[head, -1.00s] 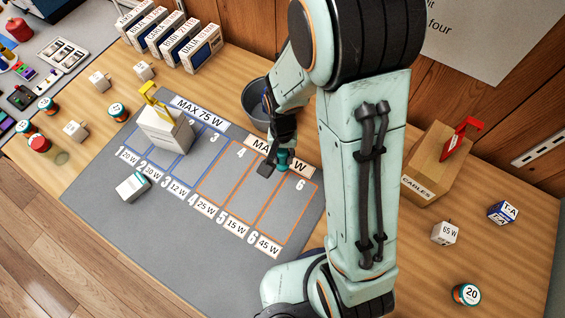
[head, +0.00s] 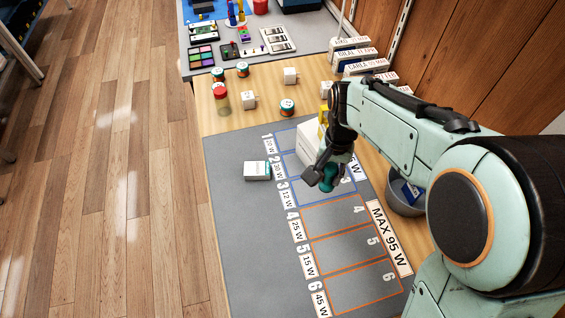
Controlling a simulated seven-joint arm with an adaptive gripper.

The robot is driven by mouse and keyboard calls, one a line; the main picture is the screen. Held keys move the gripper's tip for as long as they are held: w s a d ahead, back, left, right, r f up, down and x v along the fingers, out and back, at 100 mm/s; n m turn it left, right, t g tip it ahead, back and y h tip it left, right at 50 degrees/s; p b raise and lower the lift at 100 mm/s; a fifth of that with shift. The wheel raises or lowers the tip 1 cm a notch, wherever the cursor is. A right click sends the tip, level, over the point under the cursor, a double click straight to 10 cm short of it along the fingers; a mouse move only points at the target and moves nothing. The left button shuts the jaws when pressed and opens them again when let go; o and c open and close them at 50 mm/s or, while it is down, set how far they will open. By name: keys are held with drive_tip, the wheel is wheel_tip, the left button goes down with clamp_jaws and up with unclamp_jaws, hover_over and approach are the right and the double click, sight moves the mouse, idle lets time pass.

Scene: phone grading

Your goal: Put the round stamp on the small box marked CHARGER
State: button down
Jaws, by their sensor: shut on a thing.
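My gripper (head: 318,182) is shut on a teal piece, apparently the round stamp (head: 329,174), and holds it above the grey mat around slot 3. The dark fingers and wrist partly hide the stamp, and its stamping face cannot be seen.
A larger white box (head: 308,147) with a yellow handle stands just behind my gripper, partly hidden. A dark bin (head: 404,207) is right of the mat.

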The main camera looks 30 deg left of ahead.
drive_tip(key=s+a+n, duration=0.3)
drive_tip(key=s+a, duration=0.2)
drive_tip(key=a, duration=0.4)
hover_over(257, 168)
drive_tip(key=f, duration=0.8)
drive_tip(key=shift+s+d+f, duration=0.25)
drive_tip(key=shift+d+f, duration=0.05)
drive_tip(key=shift+f, duration=0.1)
drive_tip(key=shift+w+a+f, duration=0.25)
drive_tip(key=shift+a+f, duration=0.05)
drive_tip(key=shift+f, duration=1.7)
drive_tip(key=shift+f, duration=0.15)
drive_tip(key=c, duration=0.9)
unclamp_jaws()
drive_tip(key=shift+c, duration=0.2)
